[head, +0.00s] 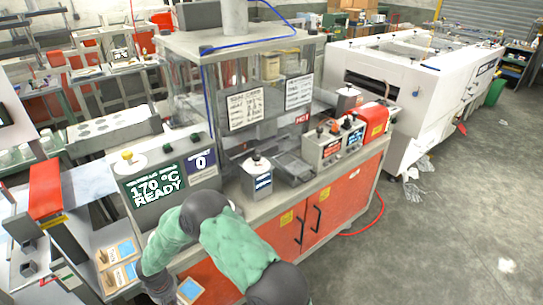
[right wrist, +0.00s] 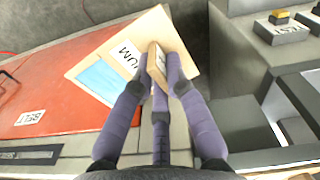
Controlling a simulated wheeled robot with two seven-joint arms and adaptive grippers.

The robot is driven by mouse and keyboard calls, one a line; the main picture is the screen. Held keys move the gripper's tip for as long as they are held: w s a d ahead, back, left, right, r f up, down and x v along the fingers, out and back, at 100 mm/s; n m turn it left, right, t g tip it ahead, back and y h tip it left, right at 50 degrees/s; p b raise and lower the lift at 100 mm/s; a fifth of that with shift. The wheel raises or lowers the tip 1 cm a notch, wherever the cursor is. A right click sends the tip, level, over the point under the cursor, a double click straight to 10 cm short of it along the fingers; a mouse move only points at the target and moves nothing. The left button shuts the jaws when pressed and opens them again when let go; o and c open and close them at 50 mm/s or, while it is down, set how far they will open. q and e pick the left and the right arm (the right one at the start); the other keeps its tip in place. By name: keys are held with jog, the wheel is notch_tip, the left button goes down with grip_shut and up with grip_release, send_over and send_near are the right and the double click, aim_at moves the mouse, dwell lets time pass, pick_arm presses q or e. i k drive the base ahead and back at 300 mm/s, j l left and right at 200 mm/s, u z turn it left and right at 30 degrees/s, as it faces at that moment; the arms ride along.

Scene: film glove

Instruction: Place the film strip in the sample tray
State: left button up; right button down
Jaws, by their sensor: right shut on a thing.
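A tan card with a blue film window (right wrist: 100,82) and a partly covered label ending in "IUM" is held in my right gripper (right wrist: 159,64). The purple fingers are shut on a raised tan tab of the card. The card also shows in the head view at the bottom (head: 190,290), below and beside my bent green-sleeved right arm, in front of the orange cabinet. A shallow grey tray (head: 293,168) sits on the machine bench right of centre, apart from the card; I cannot read a label on it. My left gripper is out of view.
Two similar cards with blue windows (head: 118,252) lie on the left bench. A "170 °C READY" display (head: 155,187) stands on the bench. A small labelled block (head: 256,177) is left of the tray, and a control box (head: 335,145) is right of it. A clear guarded enclosure rises behind.

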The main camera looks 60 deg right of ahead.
aim_at(293, 164)
jog(key=k+l, duration=0.15)
jog(key=l, duration=0.35)
jog(key=k+l+u, duration=0.1)
jog(key=l, duration=0.4)
jog(key=k+l, duration=0.15)
jog(key=l, duration=0.35)
jog(key=k+l+u, duration=0.15)
jog(key=l, duration=0.35)
jog(key=k+l, duration=0.2)
jog(key=l, duration=0.3)
jog(key=k+l+u, duration=0.1)
jog(key=l, duration=0.4)
jog(key=k+l, duration=0.25)
jog(key=l, duration=0.2)
jog(key=k+l+u, duration=0.1)
jog(key=l, duration=0.4)
jog(key=k, duration=0.1)
